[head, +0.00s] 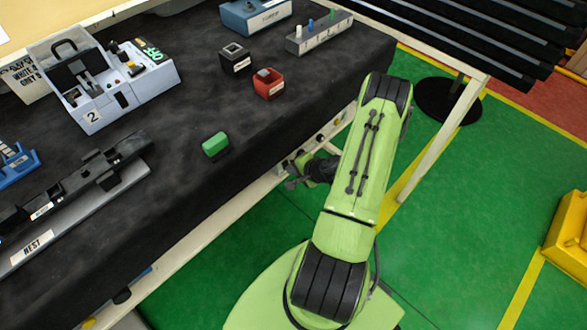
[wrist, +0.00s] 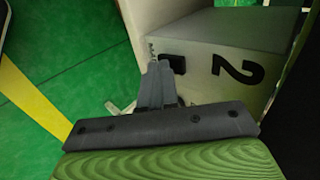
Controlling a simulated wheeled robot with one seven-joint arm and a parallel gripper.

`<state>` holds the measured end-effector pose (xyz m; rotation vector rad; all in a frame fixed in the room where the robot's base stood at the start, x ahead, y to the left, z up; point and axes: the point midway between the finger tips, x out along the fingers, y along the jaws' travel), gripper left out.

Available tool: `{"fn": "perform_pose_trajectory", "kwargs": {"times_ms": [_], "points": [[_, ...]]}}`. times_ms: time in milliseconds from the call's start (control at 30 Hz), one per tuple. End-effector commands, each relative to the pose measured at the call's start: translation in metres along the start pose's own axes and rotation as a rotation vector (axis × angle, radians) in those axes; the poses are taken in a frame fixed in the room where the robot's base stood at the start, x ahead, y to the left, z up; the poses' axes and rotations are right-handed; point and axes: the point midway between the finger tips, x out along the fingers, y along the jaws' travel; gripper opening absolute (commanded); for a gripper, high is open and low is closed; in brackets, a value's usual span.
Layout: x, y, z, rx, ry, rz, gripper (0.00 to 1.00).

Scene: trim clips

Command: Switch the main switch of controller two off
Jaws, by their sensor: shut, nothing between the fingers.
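A grey box marked with a large black 2 (wrist: 237,70) fills the upper right of the wrist view. I take it for controller two. A small black switch-like part (wrist: 178,63) sits on its face, left of the number; its on or off position cannot be told. My gripper (wrist: 157,66) is shut and empty, with its fingertips just left of the black part. Whether they touch it is unclear. In the head view my gripper (head: 291,168) is low beside the table's front edge, and the marked box face cannot be made out there.
The table (head: 190,190) holds a pale fixture also labelled 2 (head: 125,90), a green block (head: 215,144), a red bin (head: 268,83) and a black rail (head: 75,180). A table leg (head: 432,145) stands right of my arm. Green floor (head: 450,210) is open to the right.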

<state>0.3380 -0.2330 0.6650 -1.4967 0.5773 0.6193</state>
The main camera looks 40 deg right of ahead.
Motion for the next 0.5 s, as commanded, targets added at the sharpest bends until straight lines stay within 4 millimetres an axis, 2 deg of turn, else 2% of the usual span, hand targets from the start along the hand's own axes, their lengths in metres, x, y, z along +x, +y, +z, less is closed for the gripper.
{"fn": "perform_pose_trajectory", "kwargs": {"times_ms": [500], "points": [[0.0039,-0.0020,0.0002,-0.001,-0.001,-0.002,0.00]]}}
